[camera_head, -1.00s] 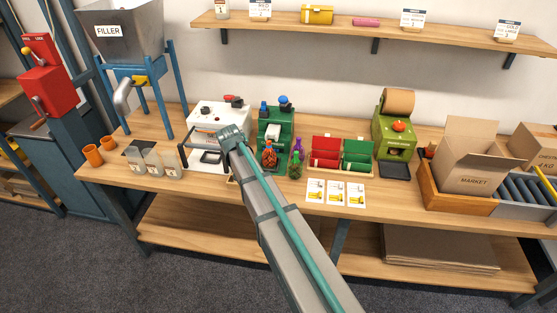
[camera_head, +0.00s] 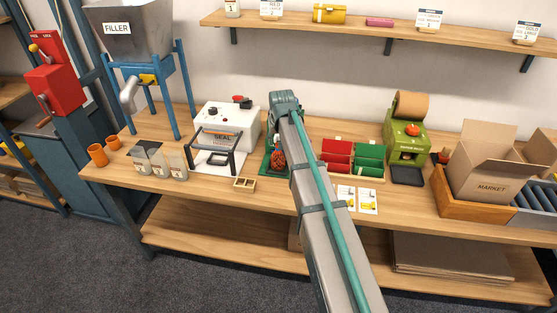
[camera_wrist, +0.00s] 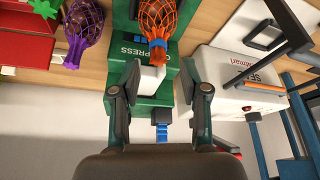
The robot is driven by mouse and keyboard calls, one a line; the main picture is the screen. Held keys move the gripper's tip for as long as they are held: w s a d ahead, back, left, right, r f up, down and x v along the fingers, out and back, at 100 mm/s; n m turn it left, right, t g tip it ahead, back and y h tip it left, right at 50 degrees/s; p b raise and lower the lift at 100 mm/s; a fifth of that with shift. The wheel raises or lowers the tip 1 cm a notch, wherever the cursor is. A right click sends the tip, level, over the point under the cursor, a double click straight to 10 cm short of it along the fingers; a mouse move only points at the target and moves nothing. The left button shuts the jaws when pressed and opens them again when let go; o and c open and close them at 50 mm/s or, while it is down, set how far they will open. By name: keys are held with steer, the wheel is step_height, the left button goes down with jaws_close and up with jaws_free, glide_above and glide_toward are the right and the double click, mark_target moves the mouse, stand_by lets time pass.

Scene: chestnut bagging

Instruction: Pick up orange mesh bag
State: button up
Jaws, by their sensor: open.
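The orange mesh bag (camera_wrist: 158,22), filled with dark round things and banded in blue, stands at the green press (camera_wrist: 143,62) in the wrist view. In the head view the bag (camera_head: 278,157) shows just left of my arm, with part of the press behind it. My gripper (camera_wrist: 160,80) is open and empty. Its two fingers spread in front of the press, with the bag beyond their tips and apart from them. In the head view my arm's end hides the fingers and most of the press.

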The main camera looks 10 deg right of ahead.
mark_target(278, 152)
steer(key=shift+p+x, duration=1.2)
steer(key=shift+x, duration=1.8)
steer(key=shift+d, duration=0.15)
steer(key=shift+r, duration=0.1)
jaws_close()
